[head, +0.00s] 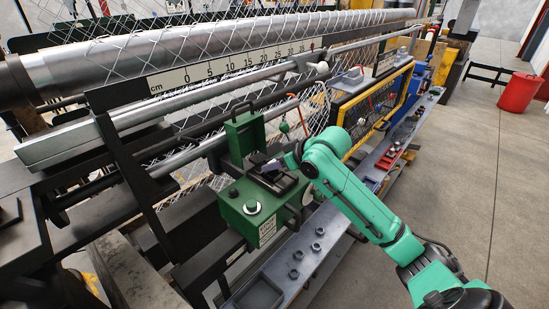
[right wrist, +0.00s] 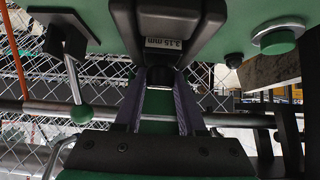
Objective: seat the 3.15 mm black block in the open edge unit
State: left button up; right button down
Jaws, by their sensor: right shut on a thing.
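The green edge unit (head: 238,205) stands at the front of the machine with its lid (head: 243,137) raised. My right gripper (head: 272,167) is over the dark bed of the unit. In the right wrist view its purple fingers (right wrist: 160,82) are closed around a dark knob on the black block (right wrist: 165,24), which carries a "3.15 mm" label. The block is at the green unit's top face, between dark parts. How deep it sits is hidden. My left gripper is not in view.
A green button (head: 252,206) is on the unit's front part. A lever with a green knob (right wrist: 81,113) stands beside it. A grey rail (head: 308,248) with several nuts runs below. Wire mesh and rollers are behind. A red bin (head: 518,92) stands on open floor at right.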

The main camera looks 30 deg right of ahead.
jog(key=shift+s+d+r, duration=0.1)
jog(key=shift+r, duration=0.05)
jog(key=c, duration=0.5)
grip_release()
jog(key=shift+c, duration=0.2)
jog(key=shift+o, duration=0.6)
pick_arm(q)
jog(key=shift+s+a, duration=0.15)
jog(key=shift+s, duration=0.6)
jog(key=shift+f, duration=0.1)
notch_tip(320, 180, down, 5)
jog(key=b, duration=0.4)
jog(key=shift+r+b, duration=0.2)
jog(key=shift+b, duration=0.15)
pick_arm(e)
jog(key=v, duration=1.4)
jog(key=shift+s, duration=0.2)
